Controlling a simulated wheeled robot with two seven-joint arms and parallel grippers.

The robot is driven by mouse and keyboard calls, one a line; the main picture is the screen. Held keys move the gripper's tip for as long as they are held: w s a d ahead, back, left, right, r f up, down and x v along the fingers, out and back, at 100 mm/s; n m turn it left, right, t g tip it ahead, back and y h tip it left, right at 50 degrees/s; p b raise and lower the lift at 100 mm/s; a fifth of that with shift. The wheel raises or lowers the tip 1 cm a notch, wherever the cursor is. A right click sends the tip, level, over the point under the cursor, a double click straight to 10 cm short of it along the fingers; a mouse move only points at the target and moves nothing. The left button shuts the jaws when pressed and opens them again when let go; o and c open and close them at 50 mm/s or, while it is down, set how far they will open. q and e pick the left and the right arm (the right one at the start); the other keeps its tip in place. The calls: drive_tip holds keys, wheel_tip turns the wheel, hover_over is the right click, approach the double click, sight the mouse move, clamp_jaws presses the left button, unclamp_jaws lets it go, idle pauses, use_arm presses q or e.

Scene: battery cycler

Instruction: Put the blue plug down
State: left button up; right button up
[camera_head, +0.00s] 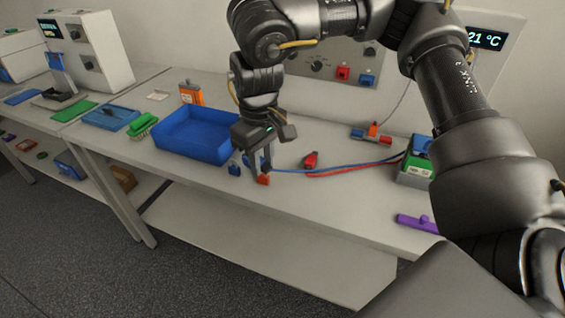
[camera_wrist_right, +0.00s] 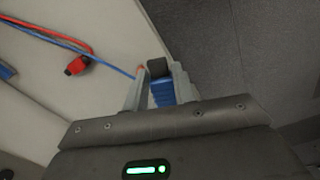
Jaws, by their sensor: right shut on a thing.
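The blue plug (camera_wrist_right: 162,92), blue with a dark end, sits between the two fingers of my right gripper (camera_wrist_right: 158,84) in the wrist view. That gripper (camera_head: 258,168) is shut on it near the front edge of the table (camera_head: 335,210), right of the blue tray. A blue cable (camera_wrist_right: 110,64) runs to the gripper from the box at the right. I cannot tell whether the plug touches the table. A small orange-red piece (camera_head: 263,180) shows at the fingertips. My left gripper is not in view.
A red plug (camera_head: 310,160) lies on the table right of the gripper, its red cable running to the green-and-black box (camera_head: 415,168). The blue tray (camera_head: 172,146) stands left. A purple piece (camera_head: 415,222) lies front right. Bare table shows between them.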

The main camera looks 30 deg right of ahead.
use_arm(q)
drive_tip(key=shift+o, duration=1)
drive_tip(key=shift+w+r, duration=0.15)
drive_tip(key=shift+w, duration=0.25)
use_arm(e)
drive_tip(key=n+p, duration=0.1)
drive_tip(key=n, duration=0.2)
drive_tip(key=d+n+p, duration=0.1)
drive_tip(key=n, duration=0.1)
drive_tip(key=shift+s+r+p, duration=0.2)
drive_tip(key=shift+r+p, duration=0.1)
drive_tip(key=shift+r, duration=0.05)
drive_tip(key=s+d+n+p, duration=0.15)
drive_tip(key=n+p, duration=0.25)
drive_tip(key=n, duration=0.7)
drive_tip(key=n+p, duration=0.3)
drive_tip(key=n, duration=0.3)
hover_over(288, 167)
drive_tip(key=f, duration=0.9)
drive_tip(key=shift+s+a+f, duration=0.2)
drive_tip(key=shift+w+d+f, duration=0.1)
drive_tip(key=shift+f, duration=0.85)
drive_tip(key=shift+w+d+f, duration=0.1)
drive_tip(key=shift+f, duration=0.8)
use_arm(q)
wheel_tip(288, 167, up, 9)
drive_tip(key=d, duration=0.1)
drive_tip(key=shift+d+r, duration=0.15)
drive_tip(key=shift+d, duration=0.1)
